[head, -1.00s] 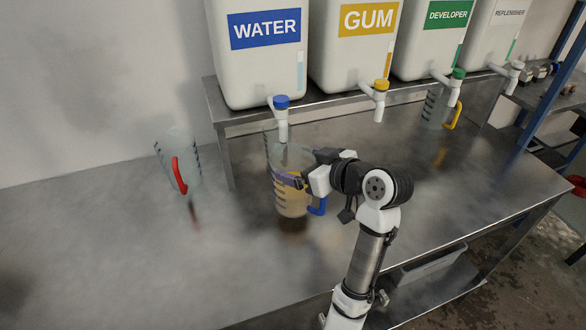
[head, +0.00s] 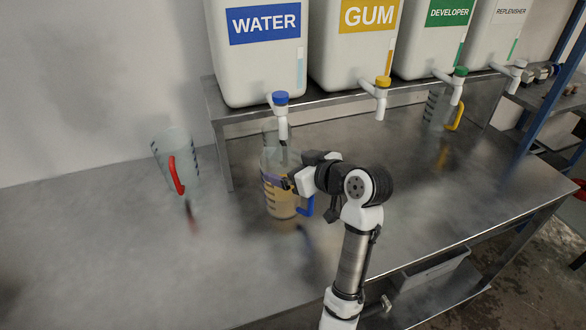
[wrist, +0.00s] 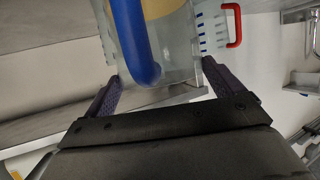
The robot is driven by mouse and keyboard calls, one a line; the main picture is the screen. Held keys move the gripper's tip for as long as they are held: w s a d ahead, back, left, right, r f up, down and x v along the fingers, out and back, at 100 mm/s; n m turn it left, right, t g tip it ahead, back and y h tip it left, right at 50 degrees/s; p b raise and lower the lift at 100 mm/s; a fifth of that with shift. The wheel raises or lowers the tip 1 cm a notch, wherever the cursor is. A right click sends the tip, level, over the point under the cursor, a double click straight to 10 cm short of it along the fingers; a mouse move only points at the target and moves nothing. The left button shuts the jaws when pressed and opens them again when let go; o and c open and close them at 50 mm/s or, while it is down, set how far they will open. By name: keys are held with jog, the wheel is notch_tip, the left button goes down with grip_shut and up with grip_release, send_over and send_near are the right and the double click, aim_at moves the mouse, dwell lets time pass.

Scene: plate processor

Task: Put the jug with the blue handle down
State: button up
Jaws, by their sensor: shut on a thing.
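The clear jug with the blue handle (head: 283,200) holds yellowish liquid and stands upright under the front of the shelf. My gripper (head: 286,183) is shut on its body from the right, above the blue handle (head: 307,206). In the wrist view the jug (wrist: 185,50) is between the two fingers of my gripper (wrist: 160,78), with its blue handle (wrist: 137,45) towards the camera. Its base is close to the steel worktop (head: 120,255); I cannot tell whether it touches.
A clear jug with a red handle (head: 177,165) is to the left. A jug with a yellow handle (head: 438,108) is at the back right. The water tap (head: 281,115) hangs just behind the held jug; something clear behind it is mostly hidden. The front left worktop is clear.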

jog(key=shift+f, duration=0.15)
jog(key=o, duration=1.7)
jog(key=b+v, duration=0.2)
jog(key=v, duration=1)
